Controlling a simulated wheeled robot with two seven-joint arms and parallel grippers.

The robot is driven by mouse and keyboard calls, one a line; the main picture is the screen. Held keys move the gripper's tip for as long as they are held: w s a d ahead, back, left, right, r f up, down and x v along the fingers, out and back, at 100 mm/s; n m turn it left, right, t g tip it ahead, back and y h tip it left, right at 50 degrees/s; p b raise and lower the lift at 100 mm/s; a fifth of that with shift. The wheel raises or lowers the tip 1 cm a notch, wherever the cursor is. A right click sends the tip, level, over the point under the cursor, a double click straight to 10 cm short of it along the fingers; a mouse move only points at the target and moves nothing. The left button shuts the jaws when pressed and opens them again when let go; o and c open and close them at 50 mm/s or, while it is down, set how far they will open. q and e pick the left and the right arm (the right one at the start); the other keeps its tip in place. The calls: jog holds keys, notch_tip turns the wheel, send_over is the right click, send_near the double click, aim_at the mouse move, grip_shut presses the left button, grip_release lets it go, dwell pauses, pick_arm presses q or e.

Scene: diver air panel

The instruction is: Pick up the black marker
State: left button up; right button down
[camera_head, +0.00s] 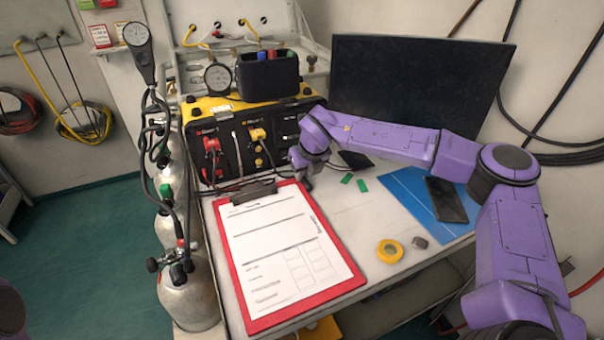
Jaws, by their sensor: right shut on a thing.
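My right gripper (303,180) is low over the back of the desk, just right of the clipboard's clip and in front of the yellow-and-black air panel. It points down and is shut on a small dark thing, which I take to be the black marker; the fingers hide most of it and its outline is unclear. I cannot tell whether it touches the desk. My left gripper is out of view; only a purple piece of my arm shows at the lower left corner.
A red clipboard (229,270) with a form lies left on the desk. Yellow tape (390,251), a grey lump (420,242), green pieces (347,178), a blue folder (407,185) and a dark phone (446,200) lie right. A black caddy (267,72) tops the panel (283,120). Gas cylinders (188,290) stand left.

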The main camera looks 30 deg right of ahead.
aim_at(305, 178)
jog(key=shift+s+d+f, duration=0.1)
jog(key=shift+s+f, duration=0.15)
jog(key=shift+f, duration=0.25)
notch_tip(305, 178, up, 7)
jog(key=shift+r+b, duration=0.1)
jog(key=shift+b, duration=0.65)
jog(key=s+a+b, duration=0.1)
jog(key=s+b, duration=0.2)
jog(key=s, duration=1.6)
jog(key=shift+s+b, duration=0.15)
jog(key=shift+b, duration=0.2)
